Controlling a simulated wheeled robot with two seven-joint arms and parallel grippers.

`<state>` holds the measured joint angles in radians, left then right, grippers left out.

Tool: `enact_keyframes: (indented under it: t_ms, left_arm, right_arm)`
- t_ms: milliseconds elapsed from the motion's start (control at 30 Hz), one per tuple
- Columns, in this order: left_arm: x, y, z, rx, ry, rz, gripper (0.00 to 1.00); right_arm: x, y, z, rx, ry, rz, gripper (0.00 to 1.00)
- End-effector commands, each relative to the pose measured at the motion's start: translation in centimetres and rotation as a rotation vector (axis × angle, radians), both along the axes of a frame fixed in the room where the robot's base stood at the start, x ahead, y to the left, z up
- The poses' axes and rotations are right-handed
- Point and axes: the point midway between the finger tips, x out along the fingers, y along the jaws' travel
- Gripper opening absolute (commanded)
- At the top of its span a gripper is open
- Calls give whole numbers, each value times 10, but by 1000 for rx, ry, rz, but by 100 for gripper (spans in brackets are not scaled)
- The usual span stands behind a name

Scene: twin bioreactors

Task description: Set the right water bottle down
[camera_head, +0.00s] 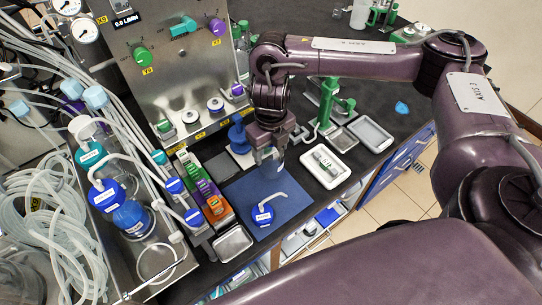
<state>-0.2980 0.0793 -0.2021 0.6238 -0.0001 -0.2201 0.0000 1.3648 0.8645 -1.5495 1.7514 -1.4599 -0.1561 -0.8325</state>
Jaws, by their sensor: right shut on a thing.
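My right gripper (272,138) points down over the far part of a blue mat (290,205) on the dark bench. It is shut on the water bottle (269,163), a clear bottle that looks upright and open at the top. The gripper hides part of the bottle's upper end. I cannot tell whether its base touches the mat. A blue cap with a bent white spout (263,214) lies on the near part of the mat, apart from the bottle. My left gripper is not in view.
A row of coloured blocks (208,197) and a metal tray (233,243) border the mat on the left. A white tray (326,166) and a green stand (330,100) are to the right. Blue-capped bottles (132,218) and tubing stand at the left.

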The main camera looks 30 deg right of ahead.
Motion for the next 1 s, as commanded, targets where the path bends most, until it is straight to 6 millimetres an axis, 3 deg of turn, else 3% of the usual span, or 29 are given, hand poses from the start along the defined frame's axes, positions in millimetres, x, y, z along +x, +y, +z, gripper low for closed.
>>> enact_keyframes:
  t_ms: [200, 633, 667, 700, 833, 1000]
  left_arm:
    - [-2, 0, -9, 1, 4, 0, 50]
    - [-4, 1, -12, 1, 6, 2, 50]
    - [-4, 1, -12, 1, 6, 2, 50]
    - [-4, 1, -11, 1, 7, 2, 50]
    - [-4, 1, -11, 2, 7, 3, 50]
    - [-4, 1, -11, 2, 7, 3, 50]
  right_arm:
    - [-1, 0, -30, 2, 3, -2, 35]
    - [0, 0, -36, 0, 1, -1, 35]
    - [0, 0, -36, 0, 2, -1, 65]
    - [0, 0, -35, 0, 1, -1, 70]
    - [0, 0, -35, 0, 2, -1, 85]
    - [0, 0, -35, 0, 2, -1, 85]
